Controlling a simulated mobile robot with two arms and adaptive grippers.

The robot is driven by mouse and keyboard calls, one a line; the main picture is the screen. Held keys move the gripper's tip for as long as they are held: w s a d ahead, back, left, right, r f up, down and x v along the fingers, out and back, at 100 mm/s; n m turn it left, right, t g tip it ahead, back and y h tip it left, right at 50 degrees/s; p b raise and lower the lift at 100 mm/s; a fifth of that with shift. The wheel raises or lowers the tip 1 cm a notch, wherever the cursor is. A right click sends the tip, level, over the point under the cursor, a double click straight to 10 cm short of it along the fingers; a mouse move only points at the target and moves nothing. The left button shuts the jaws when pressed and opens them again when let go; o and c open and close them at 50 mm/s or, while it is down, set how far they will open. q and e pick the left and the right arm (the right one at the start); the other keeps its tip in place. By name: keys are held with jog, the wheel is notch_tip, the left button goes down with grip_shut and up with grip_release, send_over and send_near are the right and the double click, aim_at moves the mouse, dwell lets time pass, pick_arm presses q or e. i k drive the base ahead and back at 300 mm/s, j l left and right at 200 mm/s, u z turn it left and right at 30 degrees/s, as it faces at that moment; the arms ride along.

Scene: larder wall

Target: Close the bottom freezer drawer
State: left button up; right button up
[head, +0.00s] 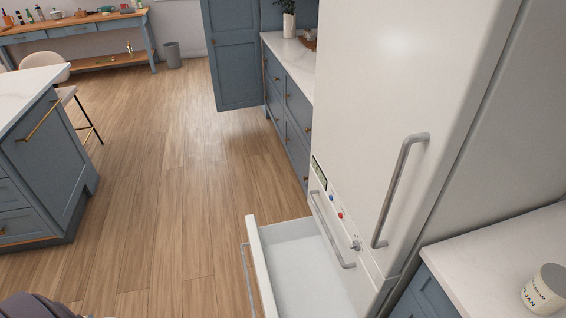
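The bottom freezer drawer (260,268) is pulled out of the white fridge-freezer (378,110) toward the left of the head view. Its white inside floor (300,275) shows bare where visible, and its lower part runs off the bottom edge. A grey bar handle (246,275) is on the drawer's front face. The tall upper door with its long handle (398,190) is shut. Another handle (330,230) sits on the face above the open drawer. Neither of my grippers can be made out in the view.
The wooden floor (160,200) left of the drawer is clear. A blue island (50,165) with a white top stands at the left. A counter (520,255) with a white jar (543,290) is at the lower right. Blue cabinets (285,100) stand beyond the fridge-freezer.

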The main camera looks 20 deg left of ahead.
aim_at(297, 276)
jog(key=k+j+u, duration=0.1)
jog(key=j, duration=0.35)
jog(key=k+j+u, duration=0.1)
jog(key=j, duration=0.4)
jog(key=k+j+u, duration=0.1)
jog(key=j, duration=0.4)
jog(key=k, duration=0.1)
